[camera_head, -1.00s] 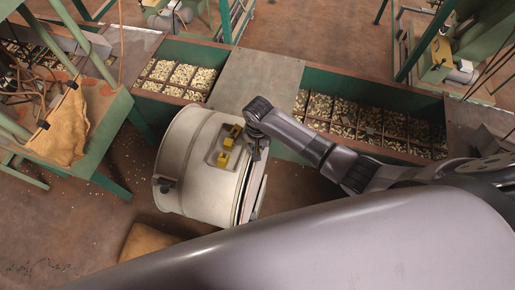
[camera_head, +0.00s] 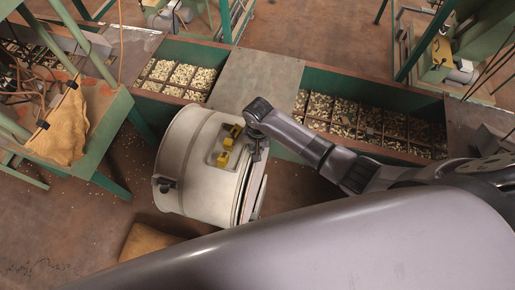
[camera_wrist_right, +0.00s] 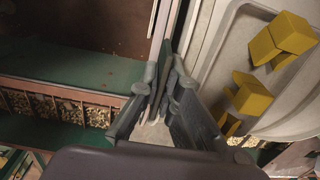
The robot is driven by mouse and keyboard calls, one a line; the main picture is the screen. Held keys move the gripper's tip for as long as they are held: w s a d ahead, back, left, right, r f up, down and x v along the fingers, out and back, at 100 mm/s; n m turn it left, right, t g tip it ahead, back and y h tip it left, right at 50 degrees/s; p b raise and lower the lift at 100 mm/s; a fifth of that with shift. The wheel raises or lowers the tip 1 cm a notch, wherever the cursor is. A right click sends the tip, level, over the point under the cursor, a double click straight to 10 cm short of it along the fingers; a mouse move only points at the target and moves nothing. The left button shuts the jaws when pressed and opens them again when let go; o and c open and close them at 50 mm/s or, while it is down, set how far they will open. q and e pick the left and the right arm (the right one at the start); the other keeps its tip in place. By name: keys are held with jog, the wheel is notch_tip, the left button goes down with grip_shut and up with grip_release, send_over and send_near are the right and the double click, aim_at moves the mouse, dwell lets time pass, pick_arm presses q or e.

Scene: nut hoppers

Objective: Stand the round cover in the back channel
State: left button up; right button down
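A white drum (camera_head: 195,160) lies on its side in the middle of the head view. Yellow blocks sit on its upper side and also show in the right wrist view (camera_wrist_right: 252,95). The round cover (camera_head: 257,198) stands on edge at the drum's right end, seen nearly edge-on. My right gripper (camera_head: 257,153) is at the cover's upper edge. In the right wrist view its fingers (camera_wrist_right: 164,85) are close together on the thin cover edge (camera_wrist_right: 157,35). The channels and the cover's lower edge are hidden or too small to make out. My left gripper is not in view.
Green hoppers with nuts (camera_head: 183,77) run behind the drum, joined by a flat grey plate (camera_head: 255,82). A green-framed bench with a sack (camera_head: 62,130) is at left. A brown cushion-like sack (camera_head: 146,242) lies on the floor by the drum.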

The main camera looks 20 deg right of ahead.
jog(key=shift+w+a+r, duration=0.15)
jog(key=shift+w+a, duration=0.45)
jog(key=shift+a, duration=0.3)
dwell(1.4)
jog(key=c, duration=1.7)
grip_release()
jog(key=shift+s+d, duration=0.1)
jog(key=shift+s+d, duration=0.1)
notch_tip(320, 180, up, 12)
jog(key=shift+f, duration=0.1)
